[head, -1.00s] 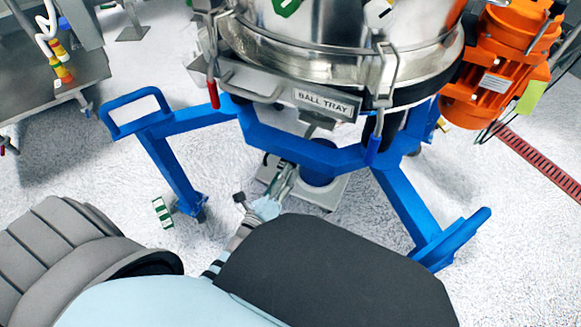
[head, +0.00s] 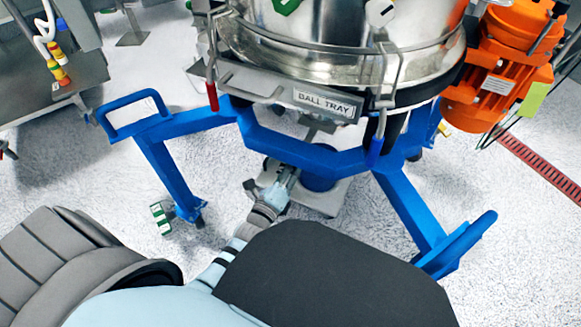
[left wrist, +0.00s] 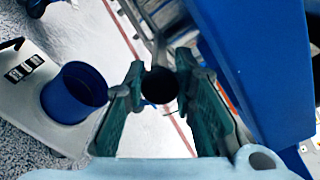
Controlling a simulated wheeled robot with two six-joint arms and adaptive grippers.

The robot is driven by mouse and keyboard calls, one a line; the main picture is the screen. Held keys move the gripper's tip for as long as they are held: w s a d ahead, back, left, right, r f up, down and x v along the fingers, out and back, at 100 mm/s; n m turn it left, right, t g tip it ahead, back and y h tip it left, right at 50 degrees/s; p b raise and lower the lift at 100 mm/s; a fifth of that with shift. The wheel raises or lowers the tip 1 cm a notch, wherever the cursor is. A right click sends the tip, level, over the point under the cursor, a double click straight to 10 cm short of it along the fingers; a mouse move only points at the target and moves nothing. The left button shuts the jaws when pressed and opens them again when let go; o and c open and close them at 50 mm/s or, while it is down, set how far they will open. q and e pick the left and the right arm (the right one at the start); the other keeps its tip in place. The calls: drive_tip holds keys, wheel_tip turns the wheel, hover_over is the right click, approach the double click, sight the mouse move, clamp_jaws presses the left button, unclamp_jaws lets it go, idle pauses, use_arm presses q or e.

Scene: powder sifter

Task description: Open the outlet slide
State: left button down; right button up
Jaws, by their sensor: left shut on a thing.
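My left gripper (head: 286,177) reaches in low under the blue frame, below the steel sifter (head: 335,40). In the left wrist view its two dark green-grey fingers (left wrist: 160,78) stand either side of a dark round knob (left wrist: 159,86) and are shut on it. A thin metal rod (left wrist: 158,50) runs on from behind the knob, and this looks like the outlet slide's handle. The slide itself and the outlet are hidden, so I cannot tell the slide's position. My right gripper is in neither view.
A blue container (head: 319,180) stands on a pale platform (head: 330,200) beside the gripper; it also shows in the left wrist view (left wrist: 74,92). The blue frame (head: 300,148) passes close above the gripper. An orange motor (head: 497,75) is at right. Open floor lies at left.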

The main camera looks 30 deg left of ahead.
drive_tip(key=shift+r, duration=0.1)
use_arm(q)
drive_tip(key=s+p, duration=0.4)
drive_tip(key=s, duration=0.7)
drive_tip(key=shift+s+d+p, duration=0.15)
drive_tip(key=shift+s+p, duration=0.05)
drive_tip(key=shift+p, duration=0.15)
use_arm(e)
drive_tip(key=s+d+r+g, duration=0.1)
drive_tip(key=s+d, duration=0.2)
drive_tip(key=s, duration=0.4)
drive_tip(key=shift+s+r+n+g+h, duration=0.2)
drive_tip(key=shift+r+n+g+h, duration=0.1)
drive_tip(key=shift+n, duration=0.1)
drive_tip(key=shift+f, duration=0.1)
use_arm(q)
drive_tip(key=c, duration=1.3)
unclamp_jaws()
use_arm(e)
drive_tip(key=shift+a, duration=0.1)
use_arm(q)
drive_tip(key=shift+s, duration=0.1)
